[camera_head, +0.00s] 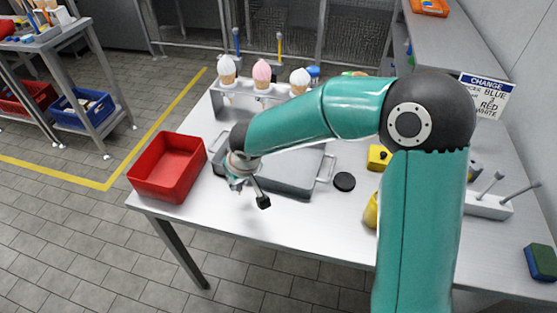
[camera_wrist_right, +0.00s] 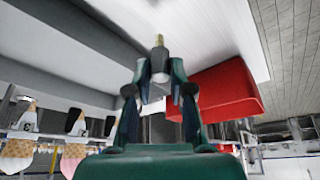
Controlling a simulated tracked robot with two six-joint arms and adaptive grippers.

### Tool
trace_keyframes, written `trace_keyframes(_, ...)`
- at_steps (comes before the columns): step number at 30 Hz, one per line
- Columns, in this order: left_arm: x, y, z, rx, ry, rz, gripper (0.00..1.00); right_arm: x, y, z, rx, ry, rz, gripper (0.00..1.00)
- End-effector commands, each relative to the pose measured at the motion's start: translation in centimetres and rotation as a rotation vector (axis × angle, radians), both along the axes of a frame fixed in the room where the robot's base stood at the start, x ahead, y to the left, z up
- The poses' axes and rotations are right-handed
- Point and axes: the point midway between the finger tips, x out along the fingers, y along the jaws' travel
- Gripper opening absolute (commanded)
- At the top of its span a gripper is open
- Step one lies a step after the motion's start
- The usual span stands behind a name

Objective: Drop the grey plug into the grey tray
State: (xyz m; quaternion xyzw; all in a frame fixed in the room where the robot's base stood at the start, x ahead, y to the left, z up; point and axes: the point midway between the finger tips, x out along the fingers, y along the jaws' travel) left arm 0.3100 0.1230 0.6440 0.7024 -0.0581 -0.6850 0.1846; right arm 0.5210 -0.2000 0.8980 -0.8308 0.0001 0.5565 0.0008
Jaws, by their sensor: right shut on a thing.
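My right gripper (camera_head: 251,190) hangs over the table's front left part, between the red bin and the grey tray (camera_head: 292,183). In the right wrist view the gripper (camera_wrist_right: 160,88) is shut on the grey plug (camera_wrist_right: 159,62), a dark grey body with a brass-coloured tip pointing away from the palm. My left gripper is not in view.
A red bin (camera_head: 158,186) stands at the table's left edge, close to my gripper. Ice-cream cones (camera_head: 262,73) stand in a rack behind. A black disc (camera_head: 344,181) and a yellow block (camera_head: 378,157) lie right of the tray. The table's front strip is mostly clear.

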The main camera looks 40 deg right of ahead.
Motion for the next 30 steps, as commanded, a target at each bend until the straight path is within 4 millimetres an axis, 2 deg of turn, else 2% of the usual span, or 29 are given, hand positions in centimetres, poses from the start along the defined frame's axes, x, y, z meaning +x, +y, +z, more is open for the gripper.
trace_keyframes(1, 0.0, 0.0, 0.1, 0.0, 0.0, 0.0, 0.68, 0.5, -0.4, 0.3, -0.002, -0.002, -0.008, 0.0)
trace_keyframes(5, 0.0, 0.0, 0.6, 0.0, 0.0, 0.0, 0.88, 2.4, -2.8, 1.8, -0.015, -0.003, -0.045, 0.0)
trace_keyframes(12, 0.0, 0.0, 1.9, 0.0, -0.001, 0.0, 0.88, 5.7, -11.2, 4.0, -0.009, 0.002, -0.211, 0.0)
trace_keyframes(16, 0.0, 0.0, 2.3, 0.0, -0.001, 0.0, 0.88, 6.5, -14.6, 4.7, -0.001, 0.0, -0.281, 0.0)
trace_keyframes(21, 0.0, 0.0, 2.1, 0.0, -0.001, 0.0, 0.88, 6.8, -16.2, 4.3, 0.002, 0.001, -0.31, 0.0)
trace_keyframes(30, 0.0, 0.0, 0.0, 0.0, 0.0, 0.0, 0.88, 6.8, -16.2, 1.4, 0.003, 0.001, -0.311, 0.0)
